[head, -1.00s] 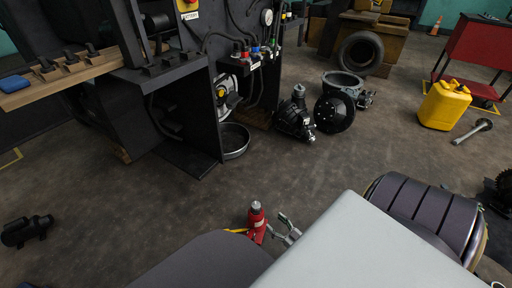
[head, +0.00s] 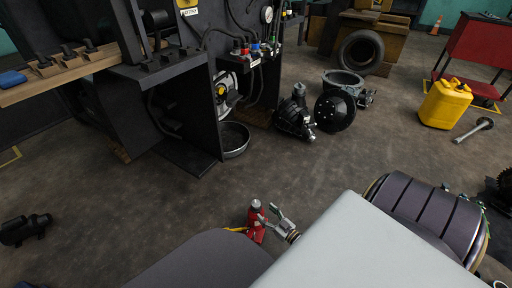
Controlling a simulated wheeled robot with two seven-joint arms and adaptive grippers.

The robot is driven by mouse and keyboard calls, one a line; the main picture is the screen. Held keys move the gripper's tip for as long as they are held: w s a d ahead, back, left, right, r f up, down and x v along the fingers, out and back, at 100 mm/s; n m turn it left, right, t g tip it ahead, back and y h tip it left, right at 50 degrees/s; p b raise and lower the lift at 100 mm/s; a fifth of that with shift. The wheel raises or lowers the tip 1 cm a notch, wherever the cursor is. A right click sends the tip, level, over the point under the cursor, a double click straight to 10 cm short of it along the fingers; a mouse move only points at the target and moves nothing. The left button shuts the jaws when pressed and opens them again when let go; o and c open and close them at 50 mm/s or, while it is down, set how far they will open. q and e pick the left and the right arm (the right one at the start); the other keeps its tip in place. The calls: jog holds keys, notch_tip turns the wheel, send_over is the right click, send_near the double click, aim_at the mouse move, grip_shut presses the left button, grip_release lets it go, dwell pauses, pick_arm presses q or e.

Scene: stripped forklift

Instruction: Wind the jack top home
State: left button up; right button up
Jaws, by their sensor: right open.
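The small red bottle jack (head: 256,232) stands on the floor at the lower middle of the head view, partly hidden by dark and pale body parts of mine in front. Its top (head: 256,204) is a short grey-and-red cap and looks upright. A thin yellow piece (head: 236,230) shows at its left side. My right gripper (head: 268,213) is open at the right side of the jack, just below the top. Its fingers overlap the jack's edge in the picture; I cannot tell whether they touch it. My left gripper is not in view.
The dark stripped forklift (head: 185,110) fills the upper left, with a round pan (head: 233,140) beside it. A black motor-like part (head: 26,229) lies at the far left. A yellow can (head: 444,104) stands at the right. The floor behind the jack is clear.

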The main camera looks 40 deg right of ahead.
aim_at(259, 207)
jog(key=shift+w+a+b, duration=0.15)
jog(key=shift+w+b, duration=1)
jog(key=shift+w, duration=2.75)
jog(key=shift+c, duration=0.4)
jog(key=c, duration=1)
